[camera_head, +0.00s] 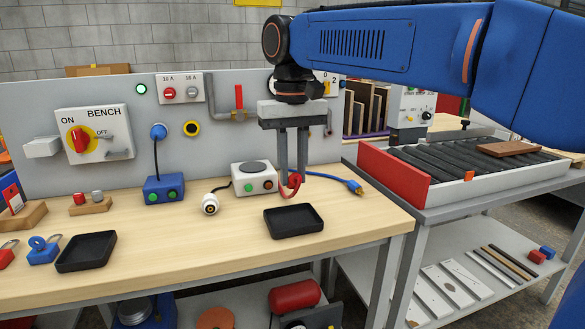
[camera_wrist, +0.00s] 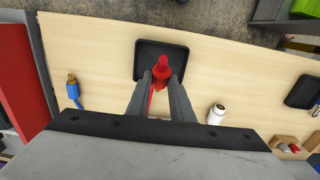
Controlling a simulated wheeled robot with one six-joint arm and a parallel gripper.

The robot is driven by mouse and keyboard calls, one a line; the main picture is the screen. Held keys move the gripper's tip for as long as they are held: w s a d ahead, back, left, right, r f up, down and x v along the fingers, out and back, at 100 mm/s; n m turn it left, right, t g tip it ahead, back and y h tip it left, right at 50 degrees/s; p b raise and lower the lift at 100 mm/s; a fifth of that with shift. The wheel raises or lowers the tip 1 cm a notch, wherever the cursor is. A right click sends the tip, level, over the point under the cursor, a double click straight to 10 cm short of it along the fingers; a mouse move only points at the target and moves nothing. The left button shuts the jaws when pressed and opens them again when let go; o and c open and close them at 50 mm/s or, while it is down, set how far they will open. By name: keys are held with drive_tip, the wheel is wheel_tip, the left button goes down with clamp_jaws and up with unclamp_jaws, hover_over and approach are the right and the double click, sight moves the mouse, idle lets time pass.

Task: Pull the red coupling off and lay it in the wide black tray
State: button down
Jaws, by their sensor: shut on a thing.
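My gripper (camera_head: 291,176) points down over the bench and is shut on the red coupling (camera_head: 289,189). In the wrist view the red coupling (camera_wrist: 162,68) sits between the two fingertips (camera_wrist: 161,78), with a red cord or hose trailing from it; where that ends is hidden. One black tray (camera_head: 293,232) lies on the bench just in front of and below my gripper. In the wrist view this tray (camera_wrist: 142,47) shows behind the coupling. A second black tray (camera_head: 85,265) lies at the left of the bench. I cannot tell for certain which tray is wider.
A white box with buttons (camera_head: 254,184) stands just left of my gripper. A white round plug (camera_head: 210,205) and a blue plug (camera_head: 355,186) lie nearby. A blue box (camera_head: 164,190) and a grey panel (camera_head: 215,142) stand behind. Bare wood lies between the trays.

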drive_tip(key=shift+f, duration=3.35)
drive_tip(key=c, duration=1.5)
unclamp_jaws()
drive_tip(key=shift+r, duration=0.1)
wheel_tip(320, 180, up, 17)
drive_tip(key=shift+r, duration=0.1)
